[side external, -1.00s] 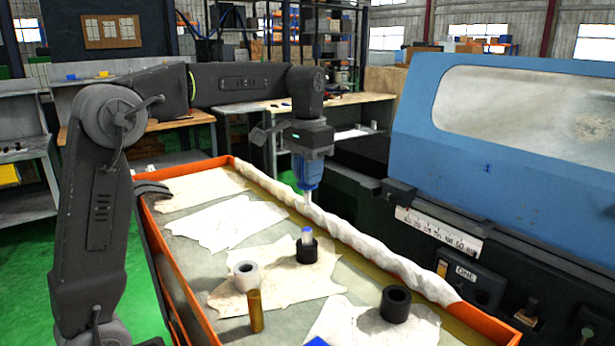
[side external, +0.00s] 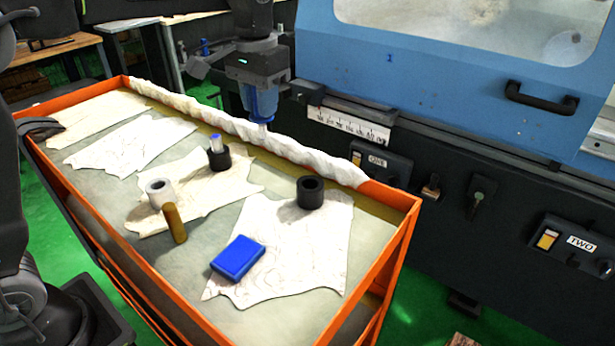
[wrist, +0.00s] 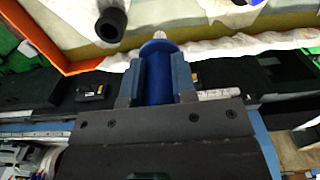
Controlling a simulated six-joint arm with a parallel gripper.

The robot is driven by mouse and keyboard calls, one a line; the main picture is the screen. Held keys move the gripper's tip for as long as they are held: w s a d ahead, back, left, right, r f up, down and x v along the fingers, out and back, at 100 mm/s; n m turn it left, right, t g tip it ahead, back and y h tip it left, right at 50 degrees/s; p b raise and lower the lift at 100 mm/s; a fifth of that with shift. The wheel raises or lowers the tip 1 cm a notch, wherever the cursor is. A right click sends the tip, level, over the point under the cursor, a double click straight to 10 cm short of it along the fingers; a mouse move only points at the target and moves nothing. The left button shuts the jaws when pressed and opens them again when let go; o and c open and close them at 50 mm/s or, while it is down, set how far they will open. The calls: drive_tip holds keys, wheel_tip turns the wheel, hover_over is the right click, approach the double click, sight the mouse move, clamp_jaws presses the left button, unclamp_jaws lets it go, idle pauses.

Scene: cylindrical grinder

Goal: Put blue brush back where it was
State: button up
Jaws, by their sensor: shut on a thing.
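My gripper (side external: 261,100) is shut on the blue brush (wrist: 158,85), a blue cylinder with a pale tip. In the wrist view, the gripper (wrist: 158,65) has one finger on each side of the brush. In the side view the brush hangs tip down above the rolled white cloth (side external: 215,117) along the tray's far edge; I cannot tell whether it touches. A black ring holder (side external: 219,159) with a blue-and-white piece upright in it stands in the tray, left of and nearer than the gripper.
The orange-rimmed tray (side external: 405,235) also holds a white hollow cylinder (side external: 159,194), a brown cylinder (side external: 175,225), a black hollow cylinder (side external: 311,191) and a blue block (side external: 238,257), on or by cloths. The blue grinder cover (side external: 430,80) and control panel (side external: 376,163) stand behind the tray.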

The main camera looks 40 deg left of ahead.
drive_tip(key=shift+w+d+f, duration=0.25)
drive_tip(key=shift+d+f, duration=1.35)
drive_tip(key=shift+f, duration=0.05)
drive_tip(key=shift+w+d+f, duration=0.25)
drive_tip(key=shift+d+f, duration=1.35)
drive_tip(key=shift+f, duration=0.05)
drive_tip(key=shift+w+d+f, duration=0.25)
drive_tip(key=shift+d+f, duration=1.35)
drive_tip(key=shift+f, duration=0.05)
drive_tip(key=shift+f, duration=0.3)
drive_tip(key=shift+f, duration=0.15)
drive_tip(key=o, duration=0.9)
drive_tip(key=shift+o, duration=0.2)
